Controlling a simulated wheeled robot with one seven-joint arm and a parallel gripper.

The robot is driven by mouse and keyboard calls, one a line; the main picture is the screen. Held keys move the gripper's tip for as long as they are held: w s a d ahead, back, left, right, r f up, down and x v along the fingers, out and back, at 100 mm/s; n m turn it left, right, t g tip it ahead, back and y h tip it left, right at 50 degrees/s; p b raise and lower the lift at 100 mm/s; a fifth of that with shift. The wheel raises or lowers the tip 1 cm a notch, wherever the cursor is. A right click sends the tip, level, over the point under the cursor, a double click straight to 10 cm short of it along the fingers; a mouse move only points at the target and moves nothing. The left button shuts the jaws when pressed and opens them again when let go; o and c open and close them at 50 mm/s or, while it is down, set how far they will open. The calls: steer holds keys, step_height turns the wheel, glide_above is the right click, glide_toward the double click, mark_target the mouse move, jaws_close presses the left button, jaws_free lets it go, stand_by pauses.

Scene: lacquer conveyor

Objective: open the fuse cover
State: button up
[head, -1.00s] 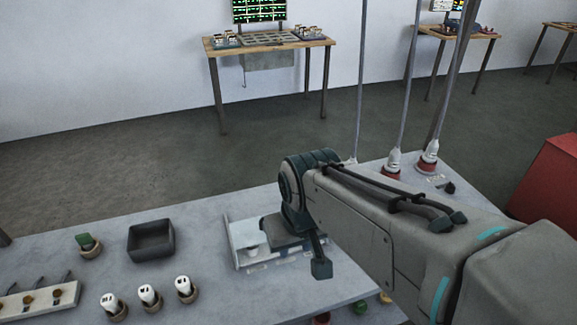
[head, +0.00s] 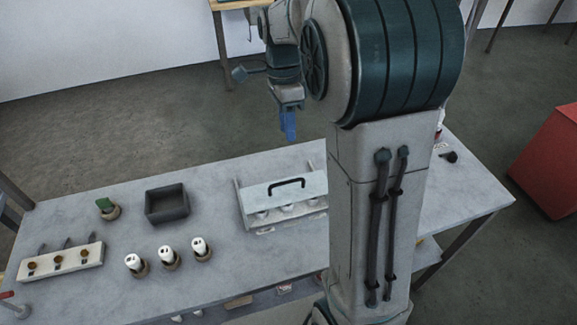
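The fuse cover (head: 296,192) is a pale panel with a black bar handle (head: 287,184). It sits on a light grey fuse box (head: 243,207) on the table, in the middle of the head view. Several white rounded parts show below the cover's front edge. I cannot tell whether the cover is fully shut. My arm hides the right end of the box. My gripper (head: 289,125), with blue fingertips, hangs pointing down, well above and behind the cover and apart from it. Its fingers are seen edge-on, so their opening cannot be told.
A black open bin (head: 167,216) stands left of the box. Three white plugs in round holders (head: 170,266) stand in front of it. A green part in a holder (head: 107,212) and a white rack (head: 60,262) are farther left. A red cabinet (head: 550,170) stands at the right.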

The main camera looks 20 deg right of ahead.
steer(key=p, duration=0.1)
glide_above(289, 187)
steer(key=f, duration=1.3)
steer(key=shift+s+d+f, duration=0.1)
steer(key=shift+s+f, duration=0.05)
steer(key=shift+s, duration=0.05)
jaws_close()
steer(key=shift+w, duration=0.15)
